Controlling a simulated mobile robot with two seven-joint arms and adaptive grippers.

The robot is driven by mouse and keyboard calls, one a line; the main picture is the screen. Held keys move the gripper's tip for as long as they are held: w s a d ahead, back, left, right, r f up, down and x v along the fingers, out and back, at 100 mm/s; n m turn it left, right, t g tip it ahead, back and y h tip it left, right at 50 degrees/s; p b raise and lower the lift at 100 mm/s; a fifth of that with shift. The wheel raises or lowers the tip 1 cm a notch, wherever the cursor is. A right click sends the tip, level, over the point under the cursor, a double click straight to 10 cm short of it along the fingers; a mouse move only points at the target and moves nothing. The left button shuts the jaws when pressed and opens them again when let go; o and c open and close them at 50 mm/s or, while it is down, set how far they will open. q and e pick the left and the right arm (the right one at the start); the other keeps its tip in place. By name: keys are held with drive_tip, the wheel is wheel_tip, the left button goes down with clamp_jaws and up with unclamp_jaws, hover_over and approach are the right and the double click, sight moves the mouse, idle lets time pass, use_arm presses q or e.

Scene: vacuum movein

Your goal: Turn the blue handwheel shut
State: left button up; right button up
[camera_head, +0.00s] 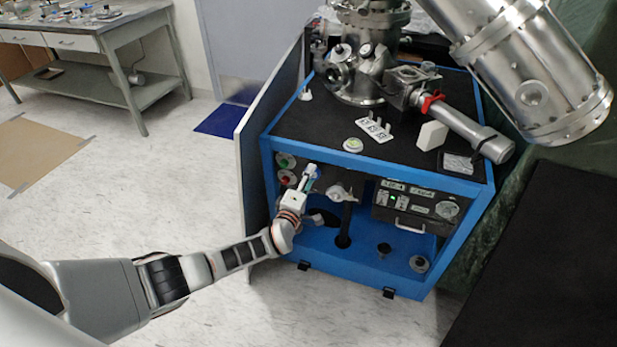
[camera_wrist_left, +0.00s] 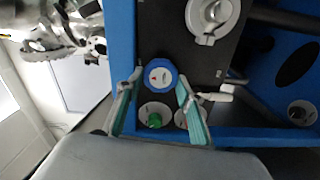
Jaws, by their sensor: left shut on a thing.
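The blue handwheel (camera_wrist_left: 160,76) shows in the left wrist view as a blue ring with a pale centre and a small red mark. It sits on the dark front panel of the blue-framed cabinet, and a bit of it shows in the head view (camera_head: 312,170). My left gripper (camera_wrist_left: 159,80) has one teal-padded finger on each side of the wheel and is shut on it. In the head view the left gripper (camera_head: 308,181) reaches the cabinet front from the left and hides part of the wheel. My right gripper is in neither view.
A green knob (camera_wrist_left: 155,119) and a red knob (camera_wrist_left: 187,117) sit close beside the wheel. The blue-framed cabinet (camera_head: 378,170) carries steel vacuum parts (camera_head: 365,60) on top. A control box (camera_head: 415,203) is to the right. A workbench (camera_head: 95,40) stands back left; floor between is open.

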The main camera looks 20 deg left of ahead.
use_arm(q)
drive_tip(key=shift+m, duration=0.4)
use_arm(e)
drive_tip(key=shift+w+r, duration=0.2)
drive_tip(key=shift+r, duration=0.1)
use_arm(q)
drive_tip(key=o, duration=1.1)
drive_tip(key=s, duration=1.2)
drive_tip(key=shift+a, duration=0.2)
